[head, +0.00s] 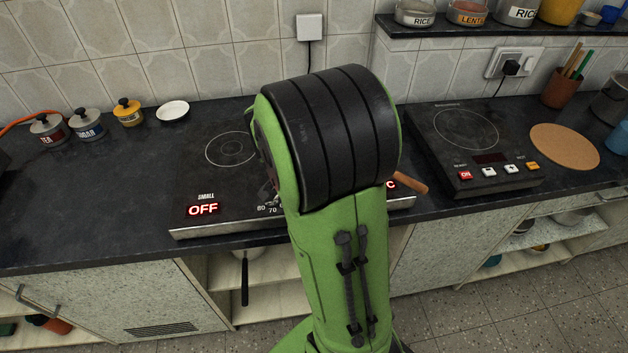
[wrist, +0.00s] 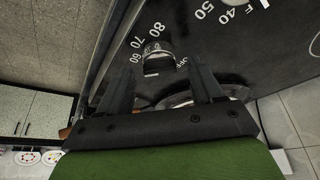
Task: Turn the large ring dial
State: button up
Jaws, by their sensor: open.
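The two-ring hob (head: 190,231) stands on the dark counter, and my green and black arm covers its middle and right part in the head view. In the wrist view, a dark dial (wrist: 158,66) with a printed scale reading 60, 70 and 80 sits on the black hob top. My gripper (wrist: 163,76) is open, its two fingers apart on either side of this dial, with no clear contact. A second scale with 40 and 50 shows at the upper right. I cannot tell from the print which scale belongs to the large ring. The small-ring display (head: 203,209) reads OFF.
A wooden handle (head: 411,183) sticks out right of my arm, by the hob's partly hidden right display. A second hob (head: 470,150) and a cork mat (head: 564,146) lie to the right. Small canisters and a white dish (head: 173,111) stand at the left back.

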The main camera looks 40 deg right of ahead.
jog(key=p+v, duration=0.6)
jog(key=v, duration=0.9)
jog(key=shift+a+r, duration=0.2)
jog(key=shift+r, duration=0.15)
